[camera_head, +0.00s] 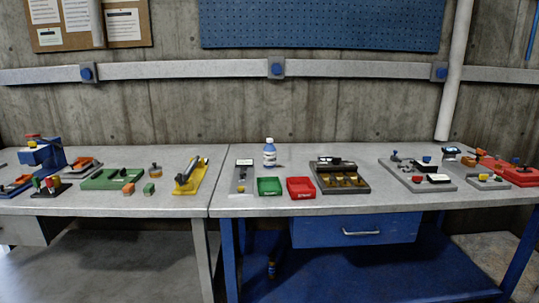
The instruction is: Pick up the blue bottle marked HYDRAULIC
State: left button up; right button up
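A small bottle (269,154) with a pale body, a white cap and a blue band stands upright at the back of the right workbench. Its marking is too small to read. It stands behind a green tray (269,186), to the right of a grey plate (242,178). A small dark blue object (271,269) stands on the lower shelf under the same bench; I cannot tell what it is. Neither of my grippers is in view.
A red tray (300,187) and a dark fixture box (340,175) stand to the right of the green tray. A yellow fixture (190,176) stands on the left bench (120,206). The right bench (235,208) is clear along its front edge. A concrete wall is behind.

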aim_at(268, 152)
jog(key=z, duration=0.05)
jog(key=i, duration=0.95)
jog(key=u, duration=0.05)
